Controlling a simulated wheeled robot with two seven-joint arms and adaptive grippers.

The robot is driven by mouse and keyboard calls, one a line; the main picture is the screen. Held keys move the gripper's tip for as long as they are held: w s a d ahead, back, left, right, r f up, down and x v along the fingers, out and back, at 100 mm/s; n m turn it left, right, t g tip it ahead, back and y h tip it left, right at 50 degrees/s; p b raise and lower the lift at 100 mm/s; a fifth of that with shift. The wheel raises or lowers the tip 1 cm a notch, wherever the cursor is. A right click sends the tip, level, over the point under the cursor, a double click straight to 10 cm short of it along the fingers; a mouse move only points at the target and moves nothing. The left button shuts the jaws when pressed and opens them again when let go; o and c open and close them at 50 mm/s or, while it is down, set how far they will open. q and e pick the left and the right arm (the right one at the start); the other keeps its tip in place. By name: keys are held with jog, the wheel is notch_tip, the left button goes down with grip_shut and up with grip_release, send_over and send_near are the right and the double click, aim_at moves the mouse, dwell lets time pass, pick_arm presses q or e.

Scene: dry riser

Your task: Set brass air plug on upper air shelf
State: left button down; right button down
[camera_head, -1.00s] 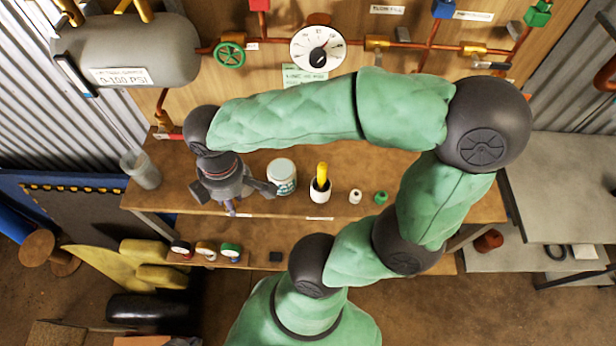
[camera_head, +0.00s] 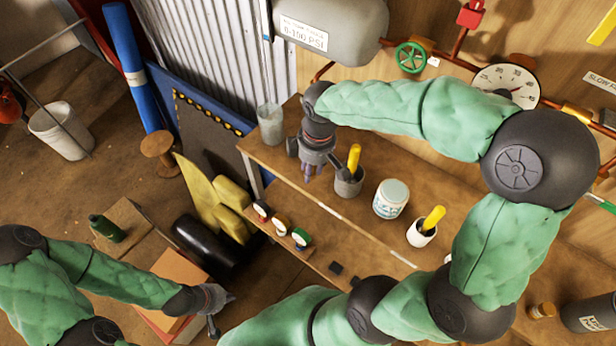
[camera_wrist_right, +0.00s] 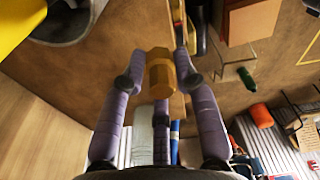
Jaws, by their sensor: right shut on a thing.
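In the right wrist view the brass air plug (camera_wrist_right: 160,75), a hex-headed brass piece, sits between the purple-grey fingers of my right gripper (camera_wrist_right: 160,85), which is shut on it. In the head view my right gripper (camera_head: 311,172) points down near the left end of the wooden upper shelf (camera_head: 345,215); the plug cannot be made out there. Whether it touches the shelf cannot be told. My left gripper (camera_head: 224,312) is at the lower left, away from the shelf, with its fingers spread and empty.
A grey cup with a yellow handle (camera_head: 348,183) stands close beside my right gripper. A white jar (camera_head: 391,199) and a white cup (camera_head: 421,234) stand further right, a clear beaker (camera_head: 270,124) at the left corner. Several small round pieces (camera_head: 281,225) line the lower shelf.

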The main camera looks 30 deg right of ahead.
jog(key=shift+w+d+f+b, duration=0.1)
jog(key=shift+w+f+b, duration=0.3)
jog(key=shift+w+f, duration=0.6)
jog(key=shift+f+b, duration=0.55)
jog(key=shift+f, duration=1.1)
jog(key=shift+f, duration=0.1)
jog(key=c, duration=0.9)
grip_release()
jog(key=shift+f, duration=0.1)
jog(key=shift+c, duration=0.2)
jog(key=r+p, duration=0.1)
jog(key=r, duration=0.3)
jog(key=r+p, duration=0.2)
jog(key=r, duration=0.2)
jog(key=s+r+p, duration=0.1)
jog(key=r, duration=0.3)
jog(key=shift+d+r, duration=0.2)
jog(key=shift+d, duration=0.2)
jog(key=shift+f, duration=0.1)
